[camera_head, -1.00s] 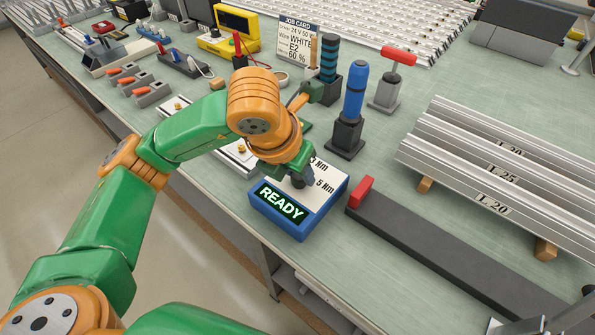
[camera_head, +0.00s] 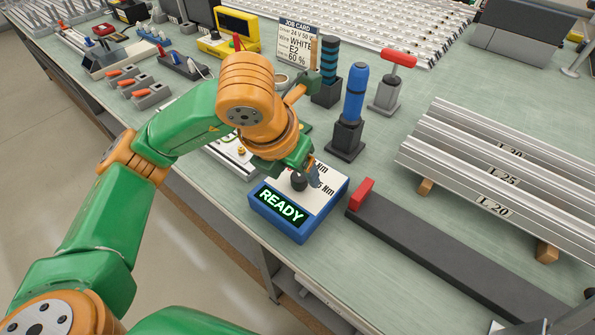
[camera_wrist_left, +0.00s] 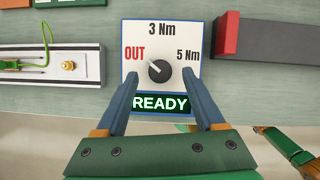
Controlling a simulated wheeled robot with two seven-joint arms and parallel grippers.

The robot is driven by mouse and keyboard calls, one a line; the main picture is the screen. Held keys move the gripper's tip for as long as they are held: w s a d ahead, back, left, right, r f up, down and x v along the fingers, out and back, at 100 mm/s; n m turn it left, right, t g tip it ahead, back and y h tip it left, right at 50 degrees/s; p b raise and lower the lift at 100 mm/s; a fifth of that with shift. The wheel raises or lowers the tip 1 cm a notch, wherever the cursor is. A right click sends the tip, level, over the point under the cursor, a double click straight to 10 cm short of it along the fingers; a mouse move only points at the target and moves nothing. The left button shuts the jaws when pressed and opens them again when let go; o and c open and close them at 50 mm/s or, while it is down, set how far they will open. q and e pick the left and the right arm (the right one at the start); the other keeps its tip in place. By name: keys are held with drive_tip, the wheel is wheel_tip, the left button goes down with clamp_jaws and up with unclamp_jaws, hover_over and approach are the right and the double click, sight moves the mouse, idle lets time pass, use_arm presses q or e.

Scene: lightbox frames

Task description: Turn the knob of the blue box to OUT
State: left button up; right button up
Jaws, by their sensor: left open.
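The blue box (camera_head: 322,208) sits near the front edge of the bench. It has a white top and a lit READY display (camera_head: 282,205). Its dark round knob (camera_wrist_left: 159,71) shows in the left wrist view among the labels OUT, 3 Nm and 5 Nm. The knob's white mark points up and left, toward OUT. My left gripper (camera_wrist_left: 159,76) is open, its fingers on either side of the knob and apart from it. In the head view the gripper (camera_head: 308,172) hovers just behind and above the knob (camera_head: 299,181).
A dark bar with a red end block (camera_head: 361,193) lies right of the box. A blue-handled tool (camera_head: 355,92) stands in a holder behind it. A white-topped fixture (camera_wrist_left: 78,65) is close on the left. Aluminium profiles (camera_head: 490,165) lie at the right.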

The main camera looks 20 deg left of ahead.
use_arm(q)
drive_tip(key=v, duration=0.5)
drive_tip(key=shift+p, duration=0.3)
